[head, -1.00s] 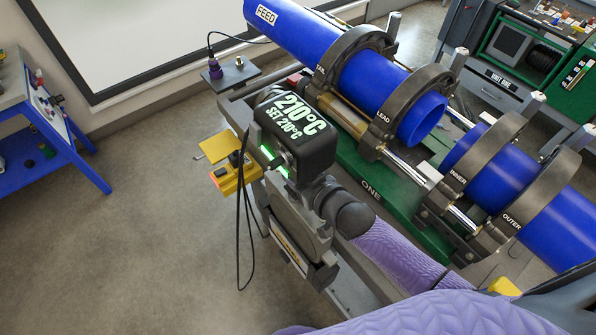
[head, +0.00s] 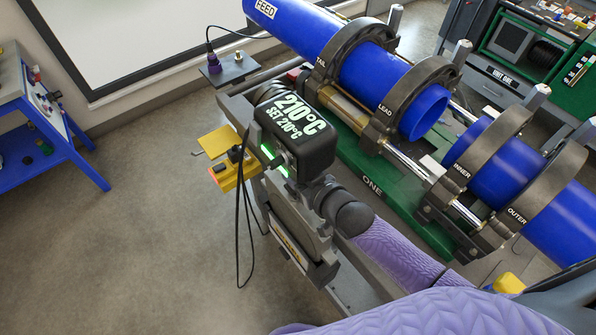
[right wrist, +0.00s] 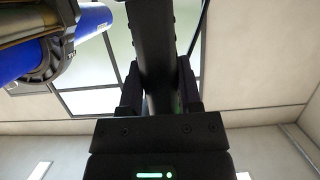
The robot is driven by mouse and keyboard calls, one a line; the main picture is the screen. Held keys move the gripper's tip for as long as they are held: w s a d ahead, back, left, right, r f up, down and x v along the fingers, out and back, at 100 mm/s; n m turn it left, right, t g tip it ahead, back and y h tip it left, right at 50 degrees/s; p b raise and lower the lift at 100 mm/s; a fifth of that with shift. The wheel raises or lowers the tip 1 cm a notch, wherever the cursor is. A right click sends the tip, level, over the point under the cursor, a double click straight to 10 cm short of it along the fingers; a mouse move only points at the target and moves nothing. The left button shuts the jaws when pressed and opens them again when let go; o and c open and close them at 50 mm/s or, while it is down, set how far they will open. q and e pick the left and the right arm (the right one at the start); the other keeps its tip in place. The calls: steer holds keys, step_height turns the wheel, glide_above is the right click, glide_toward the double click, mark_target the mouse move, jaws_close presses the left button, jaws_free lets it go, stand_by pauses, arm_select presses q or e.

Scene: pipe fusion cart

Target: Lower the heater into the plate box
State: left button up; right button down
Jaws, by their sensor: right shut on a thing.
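The heater (head: 299,138) is a black housing with a lit face reading 210°C, SET 210°C. It stands at the near left of the pipe cart in the head view. My right gripper (head: 277,162) is at its near side; the fingertips are mostly hidden there. In the right wrist view, the right gripper (right wrist: 158,95) is shut on the dark handle of the heater. A grey box (head: 298,225) with a yellow label, seemingly the plate box, is below the heater. My left gripper is not in view.
Blue pipes (head: 345,60) lie in dark clamps on the green cart (head: 372,185) to the right. A yellow block (head: 232,165) and a hanging black cable (head: 241,225) are left of the heater. A blue bench (head: 45,130) stands far left, with open floor between.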

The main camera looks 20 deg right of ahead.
steer(key=shift+w+r, duration=0.2)
steer(key=shift+r, duration=0.05)
steer(key=shift+f+b, duration=2.4)
steer(key=shift+f, duration=0.3)
steer(key=shift+s+f, duration=0.1)
steer(key=shift+f, duration=0.2)
steer(key=shift+c, duration=1)
jaws_free()
steer(key=shift+f, duration=0.1)
steer(key=shift+s+f, duration=0.25)
steer(key=shift+f, duration=0.1)
steer(key=shift+o, duration=1)
steer(key=shift+r, duration=0.1)
